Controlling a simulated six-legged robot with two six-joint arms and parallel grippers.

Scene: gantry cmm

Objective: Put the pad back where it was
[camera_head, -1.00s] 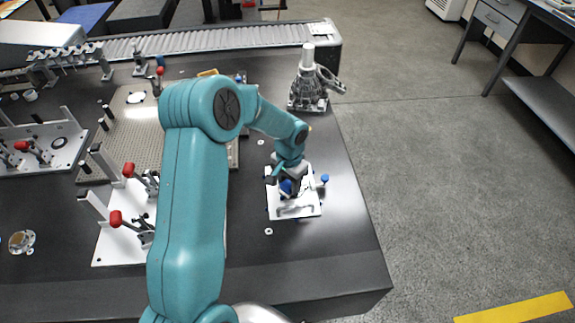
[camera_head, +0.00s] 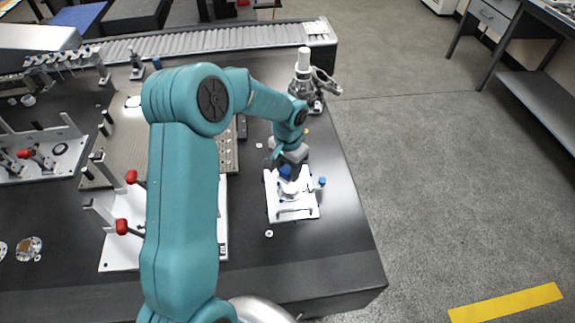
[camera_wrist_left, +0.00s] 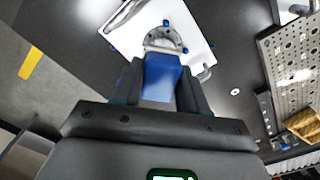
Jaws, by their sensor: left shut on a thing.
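My left gripper (camera_head: 289,168) is above the white plate (camera_head: 307,208) near the table's right side. It is shut on a blue block (camera_head: 284,173), which I take to be the pad. In the left wrist view the blue block (camera_wrist_left: 160,78) sits between the two dark fingers of the gripper (camera_wrist_left: 160,82). Beyond it, a grey round part (camera_wrist_left: 162,38) stands on the white plate (camera_wrist_left: 188,22), partly hidden by the block. I cannot tell whether block and round part touch. My right gripper is not in view.
The plate carries blue knobs (camera_head: 322,181) and a metal handle (camera_head: 294,211). A grey metal device with a white top (camera_head: 304,62) stands behind. A perforated plate (camera_head: 136,138) and red-handled clamps (camera_head: 122,226) lie to the left. The table's front right is clear.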

